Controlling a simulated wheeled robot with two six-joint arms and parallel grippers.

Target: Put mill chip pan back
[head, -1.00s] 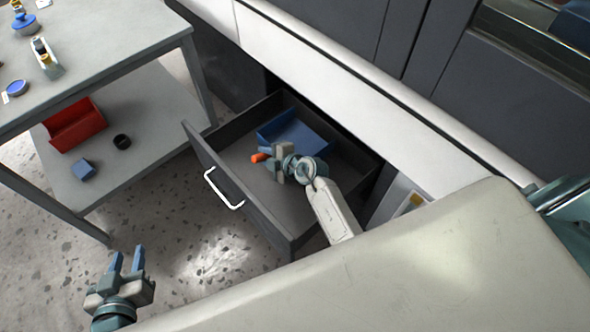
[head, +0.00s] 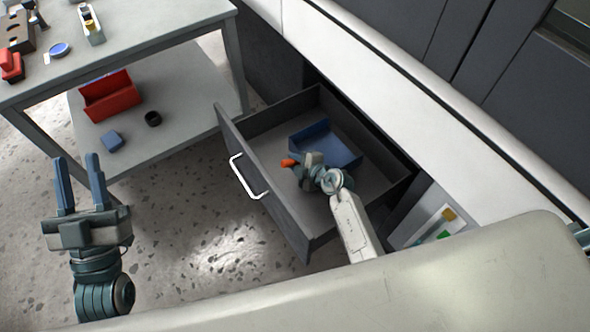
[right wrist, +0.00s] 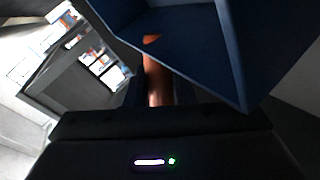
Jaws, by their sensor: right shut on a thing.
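The chip pan (head: 292,222) is a dark grey drawer-like tray with a white handle (head: 247,178). It stands pulled out from under the machine front. A blue bin (head: 340,151) sits inside it and also shows large in the right wrist view (right wrist: 190,45). My right gripper (head: 301,163) is inside the pan beside the bin, shut on an orange cylindrical thing (head: 288,163). That thing also shows between the fingers in the right wrist view (right wrist: 156,82); its full shape is hidden. My left gripper (head: 77,160) is open and empty, fingers up, left of the pan.
A grey workbench (head: 140,25) with small parts stands at upper left. Its lower shelf (head: 175,125) holds a red bin (head: 109,95), a blue block (head: 113,140) and a black ring (head: 153,118). Speckled floor (head: 200,225) is free before the pan.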

